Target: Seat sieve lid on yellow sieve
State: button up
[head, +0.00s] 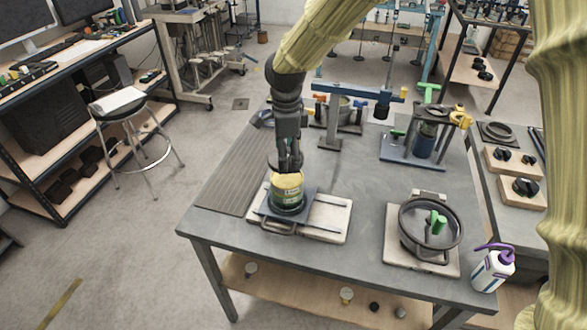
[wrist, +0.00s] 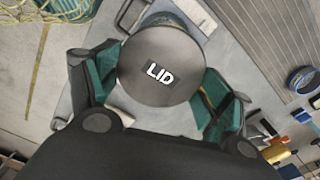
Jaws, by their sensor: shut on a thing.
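The grey round sieve lid (wrist: 160,72), marked LID, is between the green-padded fingers of my gripper (wrist: 158,88) in the wrist view. My gripper is shut on it. In the head view my gripper (head: 287,163) points down, right over the yellow sieve (head: 288,186). The sieve is the upper yellow part of a short, upright stack with a dark green lower part. The lid is mostly hidden by the fingers in the head view. I cannot tell whether it touches the sieve rim or hangs just above it.
The stack stands on a dark plate (head: 263,211) on a pale board (head: 330,222). Lever fixtures (head: 333,115) stand behind.

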jog(key=shift+w+a+r, duration=0.1)
jog(key=shift+w+r, duration=0.25)
jog(key=shift+w, duration=0.25)
jog(key=shift+d+f+b, duration=0.2)
jog(key=shift+f+b, duration=0.25)
jog(key=shift+f, duration=0.1)
jog(key=shift+f+b, duration=0.45)
jog(key=shift+f, duration=0.45)
jog(key=shift+f+b, duration=0.6)
jog(key=shift+f, duration=1)
jog(key=shift+f, duration=0.3)
jog(key=shift+s+f, duration=0.25)
jog(key=shift+f, duration=0.1)
jog(key=o, duration=1.1)
jog(key=shift+f, duration=0.15)
jog(key=shift+w, duration=0.1)
